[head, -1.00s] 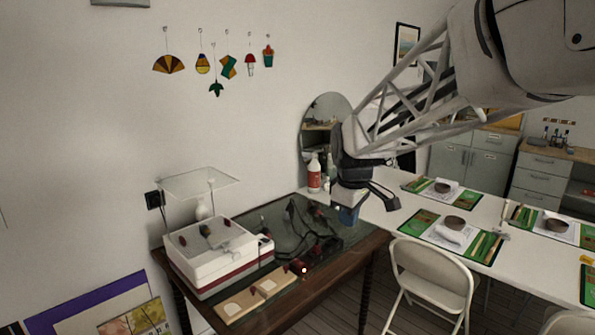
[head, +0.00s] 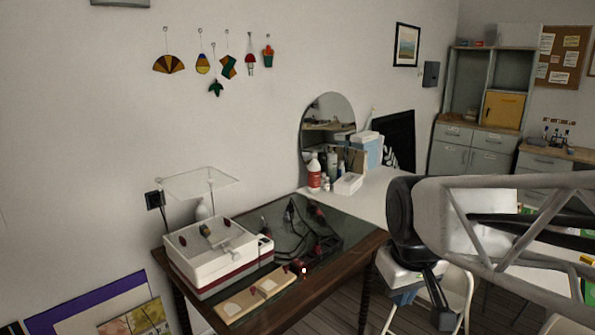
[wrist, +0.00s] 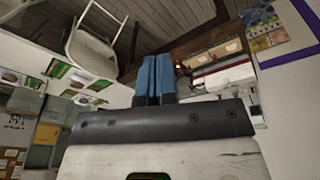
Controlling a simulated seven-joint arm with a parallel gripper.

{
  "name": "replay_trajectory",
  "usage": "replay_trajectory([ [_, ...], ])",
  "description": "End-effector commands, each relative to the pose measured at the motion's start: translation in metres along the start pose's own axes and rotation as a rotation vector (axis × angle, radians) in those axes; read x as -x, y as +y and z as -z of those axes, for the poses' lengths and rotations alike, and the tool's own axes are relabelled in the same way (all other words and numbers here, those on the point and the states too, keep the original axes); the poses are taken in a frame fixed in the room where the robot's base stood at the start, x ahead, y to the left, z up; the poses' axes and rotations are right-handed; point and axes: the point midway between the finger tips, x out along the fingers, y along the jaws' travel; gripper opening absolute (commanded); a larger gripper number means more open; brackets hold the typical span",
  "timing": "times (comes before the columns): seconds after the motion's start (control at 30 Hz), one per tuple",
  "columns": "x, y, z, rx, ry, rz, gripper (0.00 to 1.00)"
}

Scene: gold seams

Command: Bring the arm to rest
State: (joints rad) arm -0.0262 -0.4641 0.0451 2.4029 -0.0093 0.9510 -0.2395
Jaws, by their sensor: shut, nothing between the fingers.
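My gripper (wrist: 154,78) shows in the wrist view with its two blue fingers side by side, shut and empty. In the head view my arm reaches in from the right edge, low over the chair and the white table.
A dark worktable (head: 350,248) holds a white grinder box (head: 215,252), soldering gear and a wooden board (head: 257,293). A white folding chair (head: 457,312) stands below my arm. A red-labelled bottle (head: 314,175) and a mirror (head: 330,118) are behind. Cabinets (head: 470,150) line the back.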

Motion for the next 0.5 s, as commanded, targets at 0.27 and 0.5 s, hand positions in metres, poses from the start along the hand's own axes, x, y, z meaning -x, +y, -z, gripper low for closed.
replay_trajectory([
  [0.27,-0.009,-0.008,-0.06,-0.178,0.015,-0.008,0.0],
  [0.5,-0.016,-0.012,-0.088,-0.272,0.024,-0.011,0.0],
])
